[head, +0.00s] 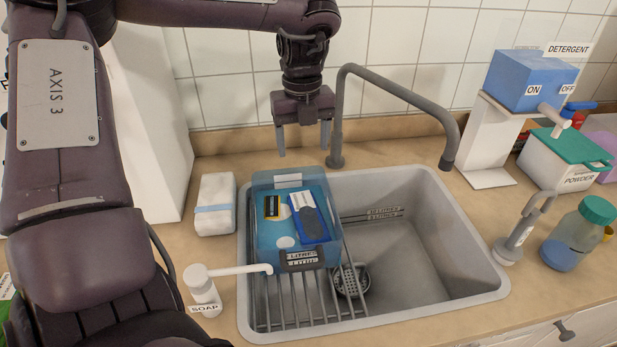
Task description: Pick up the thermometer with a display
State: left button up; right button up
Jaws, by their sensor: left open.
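My left gripper (303,150) is open and empty, fingers pointing down, above the back rim of the sink and the far end of a translucent blue container (262,228). The container sits over the left part of the sink and has a "LITRES" label on its front. At the container are a dark blue flat object with a pale panel (311,219) and a small black and yellow item (271,206). The blue object may be the thermometer with a display, but I cannot read its panel. My right gripper is not in view.
The grey faucet (346,110) stands close right of the gripper. The sink (440,250) is bare on its right side. A soap dispenser (204,292) and a wrapped white block (215,204) stand left. A detergent box (528,80), powder box (565,160) and jar (575,235) stand right.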

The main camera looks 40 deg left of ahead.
pick_arm(q)
jog(key=f, duration=0.2)
jog(key=b, duration=0.9)
send_over(305, 207)
jog(key=f, duration=0.8)
jog(key=shift+w+a, duration=0.1)
jog(key=shift+a, duration=0.2)
jog(key=shift+f, duration=0.45)
jog(key=f, duration=0.7)
jog(key=shift+d, duration=0.35)
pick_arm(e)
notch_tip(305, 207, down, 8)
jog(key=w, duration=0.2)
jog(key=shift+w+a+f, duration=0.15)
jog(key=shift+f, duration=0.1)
pick_arm(q)
jog(key=shift+r, duration=0.1)
jog(key=shift+c, duration=0.3)
jog(key=c, duration=0.7)
jog(key=shift+o, duration=0.2)
